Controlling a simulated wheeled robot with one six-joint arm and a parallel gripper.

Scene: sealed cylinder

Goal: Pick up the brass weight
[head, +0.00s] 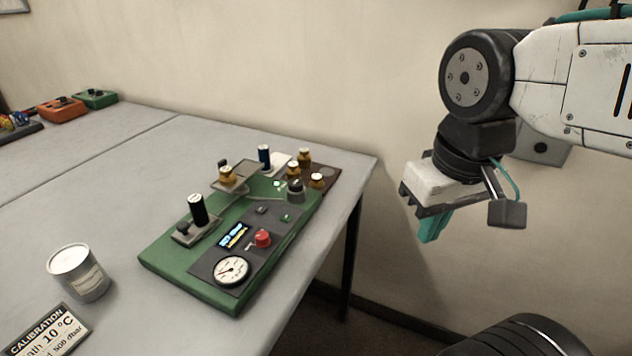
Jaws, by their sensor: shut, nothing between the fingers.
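Several small brass weights with pale tops stand around the far end of a green apparatus (165,258) on the grey table. One brass weight (227,177) sits on a raised, clear-looking plate. Another brass weight (305,158), a second (293,170) and a third (317,182) stand on or by a brown board (330,173) near the table's right corner. I cannot tell which one the task means. My gripper (430,228), with teal fingers, is shut and empty. It hangs right of the table, in front of the wall, apart from all the weights.
The table's left middle is clear.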

